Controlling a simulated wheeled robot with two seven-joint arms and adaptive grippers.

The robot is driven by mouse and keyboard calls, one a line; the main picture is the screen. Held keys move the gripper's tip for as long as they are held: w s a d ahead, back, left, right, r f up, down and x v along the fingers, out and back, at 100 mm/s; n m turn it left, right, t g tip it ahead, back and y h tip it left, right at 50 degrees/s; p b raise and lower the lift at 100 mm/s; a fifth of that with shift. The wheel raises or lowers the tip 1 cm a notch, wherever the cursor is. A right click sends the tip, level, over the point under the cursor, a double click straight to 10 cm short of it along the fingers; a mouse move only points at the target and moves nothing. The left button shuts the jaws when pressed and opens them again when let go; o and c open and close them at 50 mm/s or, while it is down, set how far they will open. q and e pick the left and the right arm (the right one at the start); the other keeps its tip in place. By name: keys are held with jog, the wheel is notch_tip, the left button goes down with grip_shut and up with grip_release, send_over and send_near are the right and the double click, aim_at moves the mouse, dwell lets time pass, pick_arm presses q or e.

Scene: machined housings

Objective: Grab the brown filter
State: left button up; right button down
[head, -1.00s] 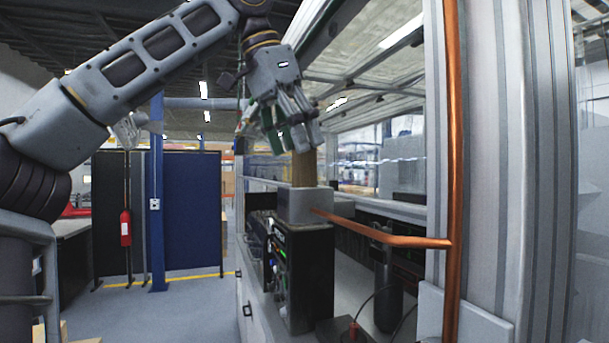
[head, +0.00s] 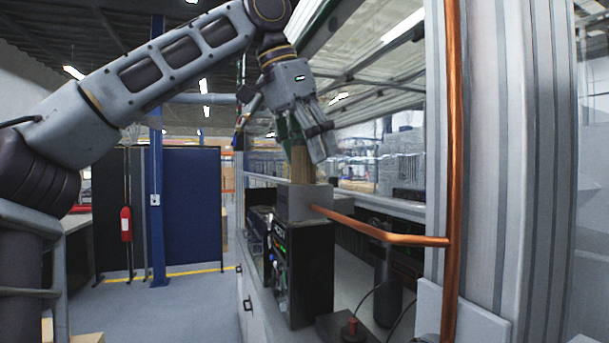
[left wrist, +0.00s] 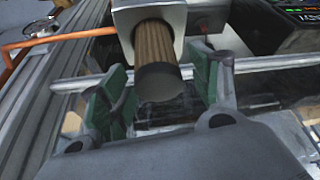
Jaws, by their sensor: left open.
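In the left wrist view the ribbed brown filter (left wrist: 154,46) has a dark round end cap and sticks out of the grey housing (left wrist: 178,14). My left gripper (head: 304,150) reaches down over the filter from above. Its jaws are open, and in the left wrist view the green finger pads of my left gripper (left wrist: 163,95) lie on either side of the filter's capped end, with gaps showing. My right gripper is not in view.
A copper pipe (head: 380,233) runs from the housing to a vertical copper pipe (head: 453,150) beside a metal frame post (head: 495,150) on the right. A black device (head: 307,270) stands below the housing. The floor (head: 190,310) at left is clear.

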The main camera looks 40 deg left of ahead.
pick_arm(q)
jog(key=shift+x, duration=1.4)
jog(key=c, duration=1.1)
jog(key=shift+r, duration=0.15)
jog(key=shift+r, duration=3.35)
jog(key=shift+s+a, duration=0.75)
jog(key=shift+s, duration=2.15)
jog(key=shift+s+a, duration=0.8)
jog(key=shift+s, duration=2.15)
jog(key=shift+s+a, duration=0.75)
jog(key=shift+s, duration=2.15)
